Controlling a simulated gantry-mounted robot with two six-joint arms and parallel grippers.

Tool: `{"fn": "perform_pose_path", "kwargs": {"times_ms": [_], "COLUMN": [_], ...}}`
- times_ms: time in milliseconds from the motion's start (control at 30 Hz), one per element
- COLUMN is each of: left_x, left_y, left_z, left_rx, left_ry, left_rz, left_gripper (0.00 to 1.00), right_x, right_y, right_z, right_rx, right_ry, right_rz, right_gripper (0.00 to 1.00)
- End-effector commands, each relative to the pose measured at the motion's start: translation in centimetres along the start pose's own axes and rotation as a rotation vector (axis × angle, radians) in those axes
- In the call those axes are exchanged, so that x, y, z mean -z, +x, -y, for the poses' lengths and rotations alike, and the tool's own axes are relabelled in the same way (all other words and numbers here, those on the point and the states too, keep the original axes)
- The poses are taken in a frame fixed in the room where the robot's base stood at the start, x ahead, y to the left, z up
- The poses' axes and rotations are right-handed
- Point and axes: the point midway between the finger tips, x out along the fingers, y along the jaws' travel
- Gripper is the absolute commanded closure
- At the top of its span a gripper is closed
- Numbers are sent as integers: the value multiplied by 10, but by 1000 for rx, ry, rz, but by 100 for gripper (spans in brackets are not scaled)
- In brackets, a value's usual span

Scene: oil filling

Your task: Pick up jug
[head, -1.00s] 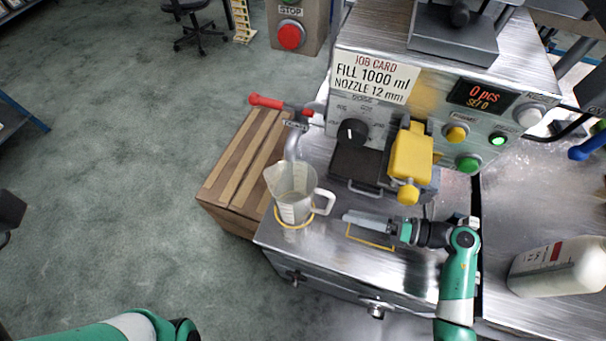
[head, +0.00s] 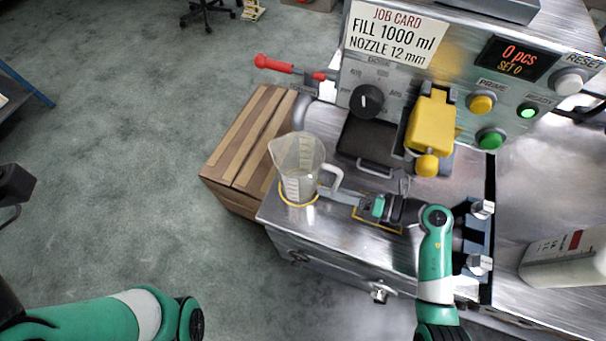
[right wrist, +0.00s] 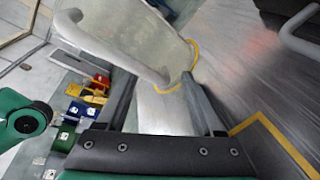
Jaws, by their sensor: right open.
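The clear jug (head: 298,165) stands upright on the steel worktop inside a yellow ring mark, under the filling machine's left side. Its white handle (head: 332,180) points right, toward my right gripper. My right gripper (head: 345,196) is open, low over the worktop at the handle's side. In the right wrist view the jug (right wrist: 150,40) fills the top, and its handle (right wrist: 110,45) hangs ahead of the open fingers (right wrist: 158,100). I cannot tell whether a finger touches the handle.
A wooden slatted crate (head: 250,140) stands left of the worktop. A red-handled lever (head: 275,64) sticks out above the jug. The black drawer block (head: 370,143) and yellow guard (head: 430,122) are behind my right gripper. A white bottle (head: 565,262) lies at right.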

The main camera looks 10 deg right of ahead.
Motion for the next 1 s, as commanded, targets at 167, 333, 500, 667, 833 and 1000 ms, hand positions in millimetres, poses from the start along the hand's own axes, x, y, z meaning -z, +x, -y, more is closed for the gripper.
{"fn": "perform_pose_path", "kwargs": {"times_ms": [167, 333, 500, 667, 833, 1000], "left_x": [1, 1, 1, 1, 1, 2], "left_y": [1, 1, 1, 1, 1, 2], "left_z": [0, 0, 0, 0, 0, 0], "left_rx": [0, 0, 0, 0, 0, 0], "left_ry": [0, 0, 0, 0, 0, 0], "left_rz": [0, 0, 0, 0, 0, 0], "left_gripper": [7, 7, 7, 7, 7, 7], "right_x": [0, 0, 0, 0, 0, -2], "right_y": [-1, -1, -1, -1, -1, -1], "right_z": [0, 0, 0, 0, 0, -3], "right_rx": [0, 0, 0, 0, 0, 0], "right_ry": [0, 0, 0, 0, 0, 0], "right_rz": [0, 0, 0, -1, 0, 0], "right_gripper": [46, 76, 100, 100, 100, 100]}}
